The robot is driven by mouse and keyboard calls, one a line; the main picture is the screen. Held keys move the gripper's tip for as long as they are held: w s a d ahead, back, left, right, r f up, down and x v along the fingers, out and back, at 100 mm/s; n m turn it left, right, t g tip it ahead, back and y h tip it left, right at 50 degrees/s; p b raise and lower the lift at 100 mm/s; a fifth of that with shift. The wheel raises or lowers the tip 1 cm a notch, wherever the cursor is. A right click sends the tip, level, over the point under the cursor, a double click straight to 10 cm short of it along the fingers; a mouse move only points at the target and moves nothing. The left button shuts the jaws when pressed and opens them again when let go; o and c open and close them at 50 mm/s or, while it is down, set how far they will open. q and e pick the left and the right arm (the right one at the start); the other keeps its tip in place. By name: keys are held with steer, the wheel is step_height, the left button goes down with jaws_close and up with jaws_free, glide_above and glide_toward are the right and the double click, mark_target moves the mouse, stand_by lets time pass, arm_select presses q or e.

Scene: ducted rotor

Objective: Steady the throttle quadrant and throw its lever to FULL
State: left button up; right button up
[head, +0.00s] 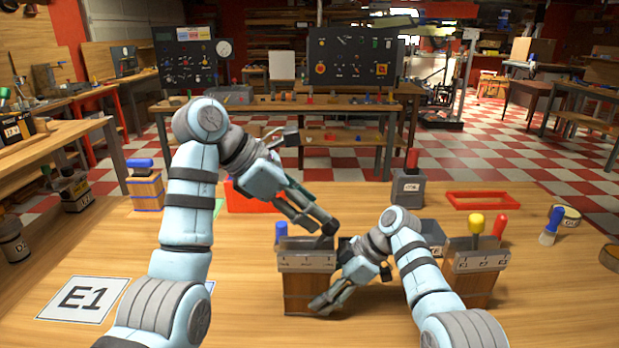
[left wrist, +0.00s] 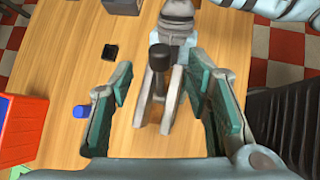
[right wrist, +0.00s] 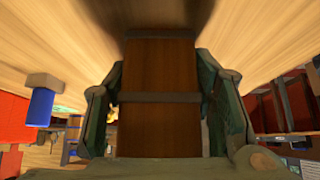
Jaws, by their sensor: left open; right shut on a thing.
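The throttle quadrant (head: 305,290) is a wooden box with a grey metal top, upright on the table at the middle front. My right gripper (head: 328,275) is shut on its wooden body, which fills the space between the fingers in the right wrist view (right wrist: 160,100). The lever has a dark knob (left wrist: 160,57) and rises between grey slotted plates (left wrist: 152,112). My left gripper (head: 318,222) is open above the quadrant's top. In the left wrist view its fingers stand either side of the lever, with gaps visible. In the head view the fingers partly hide the lever.
A similar box with yellow and red knobs (head: 477,270) stands to the right, beyond my right arm. A blue-topped item (head: 281,231) stands just behind the quadrant. A red bin (head: 247,201) and a grey box with a red handle (head: 408,188) are farther back. Table at front left is clear around the E1 card (head: 82,299).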

steer(key=o, duration=1.6)
steer(key=shift+o, duration=0.2)
